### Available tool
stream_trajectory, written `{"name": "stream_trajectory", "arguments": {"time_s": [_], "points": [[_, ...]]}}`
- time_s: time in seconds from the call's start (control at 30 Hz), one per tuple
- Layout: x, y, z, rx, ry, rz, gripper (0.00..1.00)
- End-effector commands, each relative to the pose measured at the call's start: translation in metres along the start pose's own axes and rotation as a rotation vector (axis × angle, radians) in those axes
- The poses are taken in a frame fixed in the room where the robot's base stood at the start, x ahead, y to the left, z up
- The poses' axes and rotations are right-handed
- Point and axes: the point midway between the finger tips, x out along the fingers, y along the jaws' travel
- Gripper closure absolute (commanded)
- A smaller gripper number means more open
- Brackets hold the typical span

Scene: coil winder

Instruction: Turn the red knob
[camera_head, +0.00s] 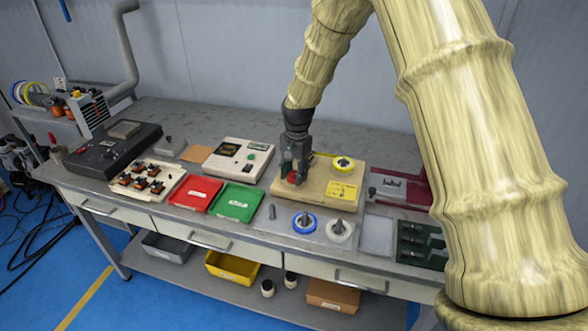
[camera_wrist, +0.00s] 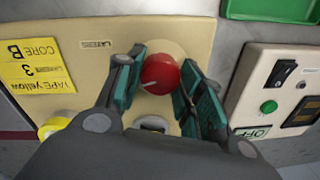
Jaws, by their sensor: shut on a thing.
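The red knob (camera_wrist: 160,74) with a white pointer line sits on the beige panel (camera_wrist: 100,45) near a "LAYERS" label in the wrist view. My gripper (camera_wrist: 160,80) has its two green-padded fingers on either side of the knob and is shut on it. In the head view my gripper (camera_head: 293,165) reaches down onto the left part of the beige box (camera_head: 318,200), and the red knob (camera_head: 291,178) shows partly between the fingers. The pointer line points to the left in the wrist view.
A yellow tape roll (camera_head: 343,164) and a yellow label (camera_head: 342,191) are on the same box. A white control box (camera_head: 237,158) with a green button stands to its left. Red (camera_head: 195,192) and green (camera_head: 236,201) trays lie in front. Blue (camera_head: 304,222) and white (camera_head: 339,230) spools stand near the front edge.

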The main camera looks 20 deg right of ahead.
Motion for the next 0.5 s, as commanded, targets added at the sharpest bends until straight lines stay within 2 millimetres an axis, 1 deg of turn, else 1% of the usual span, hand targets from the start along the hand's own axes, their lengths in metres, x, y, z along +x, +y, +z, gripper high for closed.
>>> {"name": "stream_trajectory", "arguments": {"time_s": [0.03, 0.5], "points": [[-0.0033, 0.0001, -0.0001, -0.043, -0.004, 0.0, 0.87], [-0.002, -0.0001, -0.0008, -0.49, -0.03, -0.001, 0.87]]}}
